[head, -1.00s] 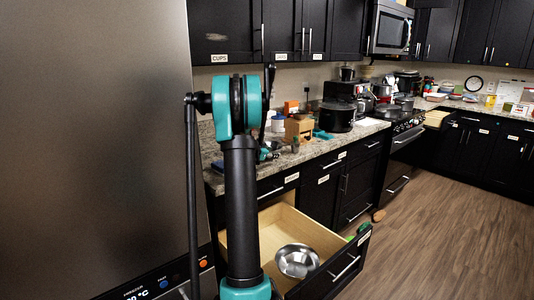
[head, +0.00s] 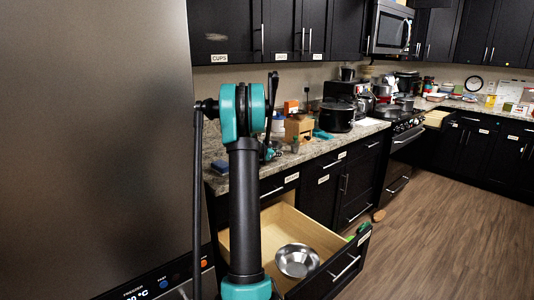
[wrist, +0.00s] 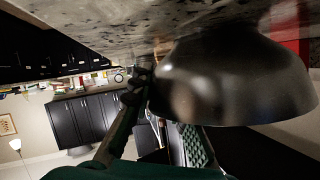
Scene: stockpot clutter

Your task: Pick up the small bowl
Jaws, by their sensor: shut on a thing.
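A dark, shiny metal bowl (wrist: 235,75) fills the right of the wrist view, very close to the camera. I take it to be the small bowl. My gripper (wrist: 162,112) is at its left edge, with a dark finger on one side and a ridged pad below its rim. The gripper is shut on the bowl; the exact contact is partly hidden. In the head view my arm hides most of the gripper and I cannot make out the held bowl. Another shiny metal bowl (head: 298,261) lies in the open drawer.
The open drawer (head: 330,240) juts out below the granite counter (head: 345,140). A black pot (head: 336,117) and a wooden block (head: 299,129) stand on the counter. A large fridge (head: 95,140) is close on the left. The floor at right is clear.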

